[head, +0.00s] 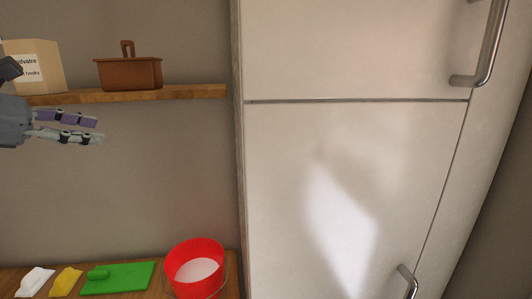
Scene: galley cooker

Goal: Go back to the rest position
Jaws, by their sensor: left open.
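My left gripper (100,129) comes in from the left edge of the head view, just below the wooden shelf. Its two fingers point right, with a narrow gap between their tips. It is open and nothing shows between the fingers. My right gripper is not in view.
The wooden shelf (190,94) holds a cardboard box (48,65) and a brown basket (130,74). A white fridge (300,150) fills the right. Below, a wooden counter (150,289) bears a red bucket (184,262), a green board (130,279), and yellow (66,281) and white (35,281) items.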

